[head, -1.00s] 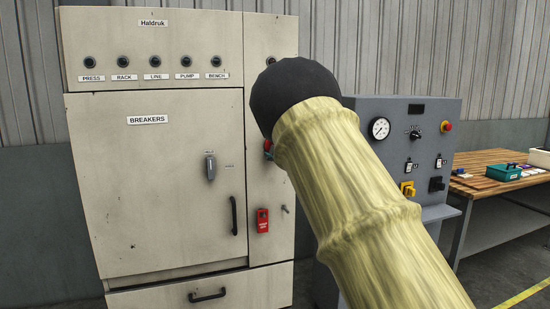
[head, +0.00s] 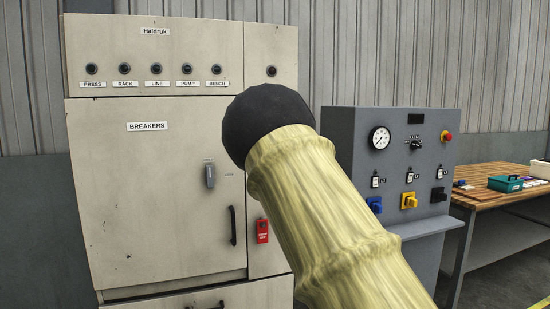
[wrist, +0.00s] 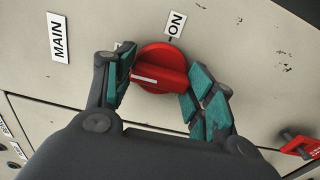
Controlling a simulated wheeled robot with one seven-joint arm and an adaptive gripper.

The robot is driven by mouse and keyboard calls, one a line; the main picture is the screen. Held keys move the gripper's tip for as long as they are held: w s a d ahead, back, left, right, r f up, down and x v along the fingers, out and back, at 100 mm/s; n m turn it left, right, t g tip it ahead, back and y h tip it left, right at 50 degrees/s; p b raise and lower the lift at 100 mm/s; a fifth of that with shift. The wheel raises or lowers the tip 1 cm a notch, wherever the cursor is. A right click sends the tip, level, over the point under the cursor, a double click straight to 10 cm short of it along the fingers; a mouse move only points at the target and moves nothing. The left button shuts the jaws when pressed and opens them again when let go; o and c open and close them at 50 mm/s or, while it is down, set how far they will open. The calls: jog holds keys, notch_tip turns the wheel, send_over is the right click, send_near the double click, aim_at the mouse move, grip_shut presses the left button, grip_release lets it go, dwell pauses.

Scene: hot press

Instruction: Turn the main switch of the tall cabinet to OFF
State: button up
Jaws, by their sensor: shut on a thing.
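The main switch is a red round knob (wrist: 162,68) with a white mark, on the cabinet face in the wrist view. My gripper (wrist: 158,88) is shut on it, with teal-padded fingers on either side. The white mark points left in that view, toward one finger and away from the ON label (wrist: 175,25). The MAIN label (wrist: 59,38) is left of the knob. A small pale label edge shows behind the left finger; its text is hidden. In the head view the tall cabinet (head: 150,220) stands at left, and my arm hides the knob and gripper.
A red tagged lockout piece (head: 262,231) hangs on the cabinet's narrow right panel, and a red fitting also shows in the wrist view (wrist: 300,143). A grey control console (head: 345,135) and a wooden bench (head: 490,190) stand to the right.

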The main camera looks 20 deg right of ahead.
jog(key=shift+f, duration=0.1)
jog(key=o, duration=1)
jog(key=s, duration=0.7)
jog(key=shift+s, duration=0.3)
jog(key=shift+d, duration=0.15)
